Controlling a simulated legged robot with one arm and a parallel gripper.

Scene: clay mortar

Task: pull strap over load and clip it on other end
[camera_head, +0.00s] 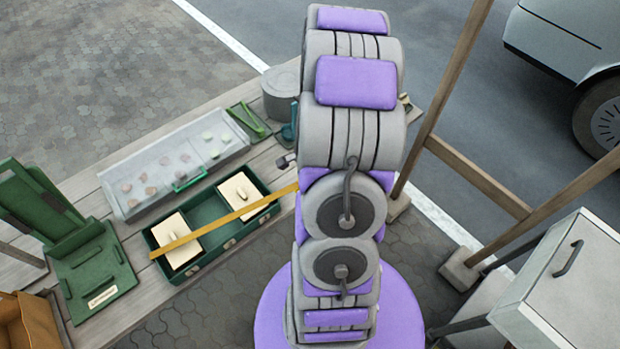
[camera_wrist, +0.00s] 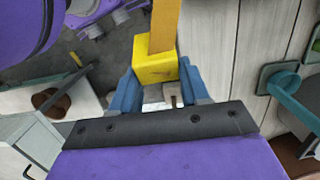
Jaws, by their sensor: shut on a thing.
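A flat yellow-orange strap (camera_head: 215,226) runs diagonally across a dark green tray (camera_head: 207,208) on the wooden bench in the head view. It passes over two cream blocks, one at the left (camera_head: 172,226) and one at the right (camera_head: 236,187). Its left end lies at the tray's left edge; its right end goes out of sight behind my arm. In the wrist view, my gripper (camera_wrist: 158,76) has its blue fingers shut on the yellow end block (camera_wrist: 155,68) of the strap. The strap leads up from it. My gripper is hidden in the head view.
A clear-lidded case (camera_head: 175,165) lies behind the tray. A green stand (camera_head: 85,260) is at left, a grey cylinder (camera_head: 283,92) at the bench's far end. A wooden frame (camera_head: 480,180) and a grey cabinet (camera_head: 565,275) stand at right. A teal tool (camera_wrist: 285,85) lies nearby.

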